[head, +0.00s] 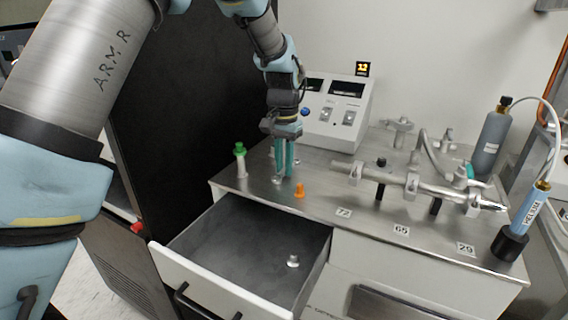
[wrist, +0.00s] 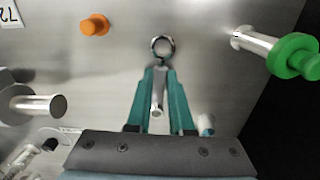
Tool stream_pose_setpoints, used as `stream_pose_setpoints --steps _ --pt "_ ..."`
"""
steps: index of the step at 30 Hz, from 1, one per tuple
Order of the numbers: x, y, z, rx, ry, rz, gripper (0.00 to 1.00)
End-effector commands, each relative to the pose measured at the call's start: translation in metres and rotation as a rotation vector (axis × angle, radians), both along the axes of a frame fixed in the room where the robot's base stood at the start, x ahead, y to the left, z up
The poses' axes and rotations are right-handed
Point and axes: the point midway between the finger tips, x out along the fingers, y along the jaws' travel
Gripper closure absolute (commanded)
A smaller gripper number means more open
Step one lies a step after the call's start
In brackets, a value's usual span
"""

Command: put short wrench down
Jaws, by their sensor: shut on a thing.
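My gripper (head: 284,172) points down over the left part of the metal bench top, with its teal fingers close to the surface. In the wrist view my gripper (wrist: 157,95) is shut on the short wrench (wrist: 161,72), a small metal tool whose ring end shows beyond the fingertips. The wrench's shank runs back between the fingers. In the head view the wrench is mostly hidden by the fingers. I cannot tell whether the wrench touches the bench top.
An orange peg (head: 299,190) and a green-capped post (head: 240,160) stand near the gripper. An open drawer (head: 240,246) below holds a small metal piece (head: 292,261). A pipe assembly (head: 410,183) and a helium cylinder (head: 530,210) are to the right. A control box (head: 340,112) stands behind.

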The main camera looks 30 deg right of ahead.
Motion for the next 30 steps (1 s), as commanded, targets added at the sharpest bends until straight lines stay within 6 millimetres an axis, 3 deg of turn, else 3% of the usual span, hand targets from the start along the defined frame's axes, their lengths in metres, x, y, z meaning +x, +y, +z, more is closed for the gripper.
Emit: stream_pose_setpoints --steps 3,4,12,22,30 --pt "0.000 0.000 -0.003 0.000 0.000 0.000 1.00" --pt "0.000 0.000 -0.003 0.000 0.000 0.000 0.78" --pt "0.000 0.000 -0.002 0.000 0.000 0.000 0.50" --pt "0.000 0.000 0.004 -0.001 0.000 0.000 0.50" --pt "0.001 -0.001 0.052 -0.004 -0.003 -0.001 0.50"
